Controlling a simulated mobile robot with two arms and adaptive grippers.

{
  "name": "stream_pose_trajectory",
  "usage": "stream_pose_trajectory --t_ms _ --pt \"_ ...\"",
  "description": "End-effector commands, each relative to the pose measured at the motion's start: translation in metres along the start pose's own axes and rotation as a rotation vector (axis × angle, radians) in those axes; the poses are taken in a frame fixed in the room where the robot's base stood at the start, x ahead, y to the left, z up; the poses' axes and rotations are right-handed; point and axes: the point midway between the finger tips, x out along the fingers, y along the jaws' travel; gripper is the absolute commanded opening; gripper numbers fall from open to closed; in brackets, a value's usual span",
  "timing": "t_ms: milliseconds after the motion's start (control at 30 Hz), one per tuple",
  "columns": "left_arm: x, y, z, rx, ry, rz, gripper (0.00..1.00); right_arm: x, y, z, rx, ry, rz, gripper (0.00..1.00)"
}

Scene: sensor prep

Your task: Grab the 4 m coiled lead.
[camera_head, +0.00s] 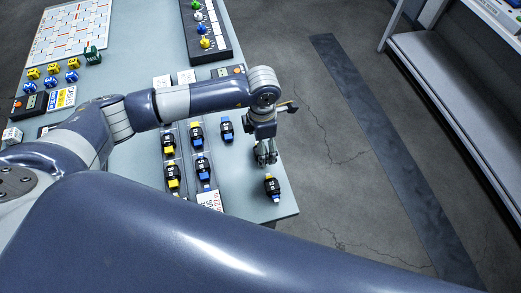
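My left gripper (265,158) points down over the right part of the table, its fingers close together; whether they are open or shut is too small to tell. A black coiled lead with yellow and blue parts (272,187) lies just in front of the fingertips, near the table's right edge. I see no lead held. Other similar leads lie to the left: one blue and black (227,127), two in a column (196,133) (203,168), and more in another column (172,175). Their length marks are not readable. My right gripper is out of view.
The table (245,200) ends close to the right of the leads. A black panel with coloured knobs (205,30) and a white grid board (70,35) stand at the back. A grey shelf (455,85) is across the floor. My arm links hide part of the table.

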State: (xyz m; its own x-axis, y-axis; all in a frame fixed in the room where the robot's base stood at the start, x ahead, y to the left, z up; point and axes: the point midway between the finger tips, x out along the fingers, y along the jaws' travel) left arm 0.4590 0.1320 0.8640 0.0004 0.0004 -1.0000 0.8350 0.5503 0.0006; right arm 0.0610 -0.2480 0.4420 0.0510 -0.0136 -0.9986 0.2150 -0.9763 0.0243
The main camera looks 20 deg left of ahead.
Motion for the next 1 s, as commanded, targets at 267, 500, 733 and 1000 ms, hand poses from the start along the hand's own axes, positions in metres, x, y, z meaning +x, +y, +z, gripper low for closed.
stream_pose_trajectory --t_ms 267,500,733,1000 --pt "0.033 0.005 -0.002 -0.001 0.003 -0.004 0.82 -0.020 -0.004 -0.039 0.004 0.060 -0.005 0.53" --pt "0.051 0.006 -0.001 0.001 0.000 -0.001 0.82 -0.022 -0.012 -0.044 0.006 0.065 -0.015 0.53" --pt "0.051 0.006 -0.001 0.001 -0.001 -0.001 0.68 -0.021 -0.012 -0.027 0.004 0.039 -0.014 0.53" --pt "0.051 0.006 -0.001 0.001 -0.001 -0.001 0.33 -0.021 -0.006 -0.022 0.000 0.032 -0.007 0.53"
